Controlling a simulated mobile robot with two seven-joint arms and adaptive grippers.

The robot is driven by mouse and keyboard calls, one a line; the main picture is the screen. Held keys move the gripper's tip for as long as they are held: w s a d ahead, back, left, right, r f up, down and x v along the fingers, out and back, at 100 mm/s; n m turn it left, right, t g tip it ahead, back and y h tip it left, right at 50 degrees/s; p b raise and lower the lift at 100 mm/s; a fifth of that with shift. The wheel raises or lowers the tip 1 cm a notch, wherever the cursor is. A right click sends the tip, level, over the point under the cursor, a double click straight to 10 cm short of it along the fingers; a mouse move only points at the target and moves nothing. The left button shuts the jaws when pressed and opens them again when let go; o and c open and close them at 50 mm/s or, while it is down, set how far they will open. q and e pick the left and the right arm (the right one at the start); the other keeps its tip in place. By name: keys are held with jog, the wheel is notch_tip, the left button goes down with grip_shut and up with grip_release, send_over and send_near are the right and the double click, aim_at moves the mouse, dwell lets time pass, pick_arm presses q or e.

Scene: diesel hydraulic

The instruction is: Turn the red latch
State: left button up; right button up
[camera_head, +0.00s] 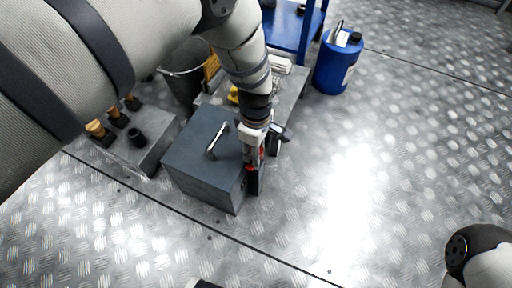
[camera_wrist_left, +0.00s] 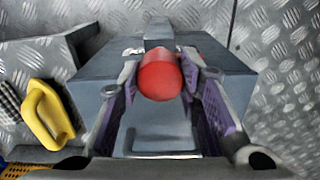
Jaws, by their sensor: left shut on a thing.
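The red latch (camera_wrist_left: 160,77) is a rounded red piece at the front of a dark grey metal box (camera_head: 200,160) with a silver handle on its lid. My left gripper (camera_head: 254,170) reaches down to the right-hand side of the box and is shut on the red latch. In the left wrist view, the fingers of my left gripper (camera_wrist_left: 163,72) stand on both sides of the latch. In the head view only a little red shows between the fingers; the rest of the latch is hidden. My right gripper is not in view.
A grey block with brass and black fittings (camera_head: 140,145) stands left of the box. A bucket (camera_head: 183,85) and a blue canister (camera_head: 338,65) stand behind. A yellow handle (camera_wrist_left: 48,112) shows beside the box.

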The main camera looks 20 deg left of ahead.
pick_arm(q)
jog(key=m+p, duration=0.1)
jog(key=m, duration=0.7)
jog(key=shift+m+p, duration=0.3)
jog(key=shift+p, duration=0.05)
jog(key=m, duration=0.4)
jog(key=shift+m+p, duration=0.35)
jog(key=shift+m, duration=2.05)
jog(key=o, duration=1.1)
jog(key=shift+o, duration=0.2)
